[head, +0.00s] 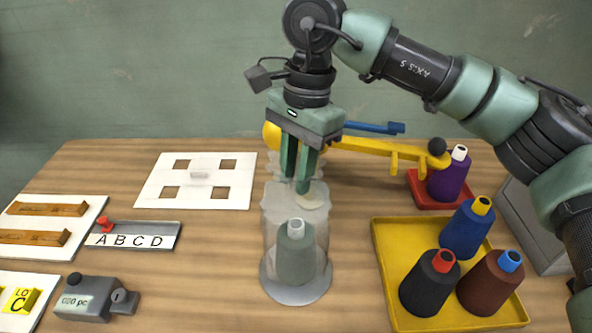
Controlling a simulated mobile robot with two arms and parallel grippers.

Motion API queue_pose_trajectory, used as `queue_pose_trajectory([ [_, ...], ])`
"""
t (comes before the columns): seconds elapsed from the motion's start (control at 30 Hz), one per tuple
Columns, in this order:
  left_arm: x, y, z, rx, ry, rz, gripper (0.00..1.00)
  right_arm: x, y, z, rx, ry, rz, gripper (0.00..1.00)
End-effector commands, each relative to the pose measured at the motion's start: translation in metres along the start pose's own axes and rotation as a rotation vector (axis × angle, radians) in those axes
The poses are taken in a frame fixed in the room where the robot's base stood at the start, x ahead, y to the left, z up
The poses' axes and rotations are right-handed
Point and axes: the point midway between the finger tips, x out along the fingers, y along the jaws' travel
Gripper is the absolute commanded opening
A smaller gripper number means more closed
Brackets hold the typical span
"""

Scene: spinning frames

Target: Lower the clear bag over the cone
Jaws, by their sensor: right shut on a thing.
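A grey-green cone (295,258) with a pale tip stands upright on a round grey disc (284,295) near the middle front of the table. A clear, hazy bag (270,212) hangs upright at the cone, its lower part overlapping the cone in the picture. I cannot tell whether its lower edge touches the disc or whether it fully surrounds the cone. My right gripper (302,184) points down above the cone, shut on the upper part of the bag. My left gripper is not in view.
A yellow tray (378,265) with several dark cones stands at right. Behind it, a purple cone (447,178) stands on a red base. A yellow arm (375,147) and blue bar (365,127) reach out behind my gripper. A white plate (222,186) and label holder (136,228) lie left.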

Motion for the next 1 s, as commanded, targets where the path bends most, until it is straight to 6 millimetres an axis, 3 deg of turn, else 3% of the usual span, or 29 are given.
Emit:
queue_pose_trajectory([
  [1.0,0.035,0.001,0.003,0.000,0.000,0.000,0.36,0.044,0.000,-0.007,0.000,0.000,0.000,0.00],
])
